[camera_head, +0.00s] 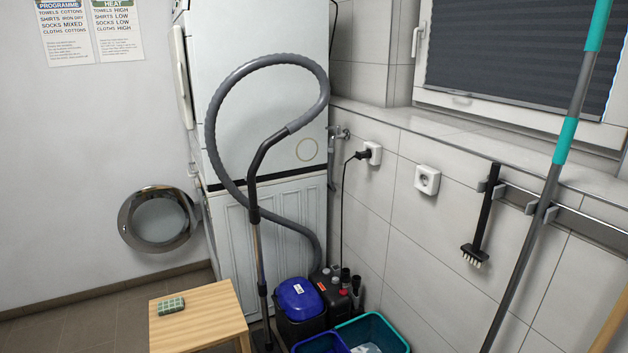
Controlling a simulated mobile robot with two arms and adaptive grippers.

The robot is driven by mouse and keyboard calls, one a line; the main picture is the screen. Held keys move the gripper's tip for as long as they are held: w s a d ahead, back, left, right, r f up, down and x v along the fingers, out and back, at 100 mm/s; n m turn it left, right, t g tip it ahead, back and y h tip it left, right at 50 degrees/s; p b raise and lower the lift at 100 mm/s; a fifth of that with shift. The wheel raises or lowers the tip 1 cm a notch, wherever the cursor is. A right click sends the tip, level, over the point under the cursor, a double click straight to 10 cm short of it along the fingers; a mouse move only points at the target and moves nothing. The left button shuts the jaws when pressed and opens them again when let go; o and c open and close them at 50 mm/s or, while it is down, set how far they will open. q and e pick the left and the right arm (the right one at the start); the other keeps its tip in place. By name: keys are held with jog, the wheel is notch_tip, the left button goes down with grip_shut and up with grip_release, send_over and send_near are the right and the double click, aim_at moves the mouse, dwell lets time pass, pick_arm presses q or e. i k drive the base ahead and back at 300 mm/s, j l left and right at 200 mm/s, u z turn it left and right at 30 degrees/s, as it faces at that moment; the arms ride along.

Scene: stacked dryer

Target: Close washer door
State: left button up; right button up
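The washer (268,228) is the lower white machine of the stack, seen from its side in the head view. Its round door (160,219), with a silver rim and a glass bowl, stands open and sticks out to the left of the machine. The washer's front opening is hidden from this angle. Neither of my grippers shows in the head view.
The dryer (258,90) sits on top. A vacuum cleaner (300,305) with a looped hose, and blue and teal bins (375,330), stand beside the machines. A wooden stool (200,318) with a green sponge (171,305) stands in front. Floor at left is clear.

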aim_at(192, 211)
jog(key=k+j, duration=0.1)
jog(key=j, duration=0.35)
jog(key=k+j+z, duration=0.1)
jog(key=j, duration=0.3)
jog(key=k+j, duration=0.15)
jog(key=j, duration=0.3)
jog(key=k+j+z, duration=0.1)
jog(key=j, duration=0.35)
jog(key=k+j, duration=0.15)
jog(key=j, duration=0.25)
jog(key=k+j+z, duration=0.1)
jog(key=j, duration=0.3)
jog(key=i+j+z, duration=0.2)
jog(key=j, duration=0.9)
jog(key=j+z, duration=0.2)
jog(key=j, duration=0.9)
jog(key=i+j+z, duration=0.1)
jog(key=i+j, duration=0.75)
jog(key=j, duration=0.25)
jog(key=i+j+z, duration=0.15)
jog(key=i+j, duration=0.3)
jog(key=j, duration=0.1)
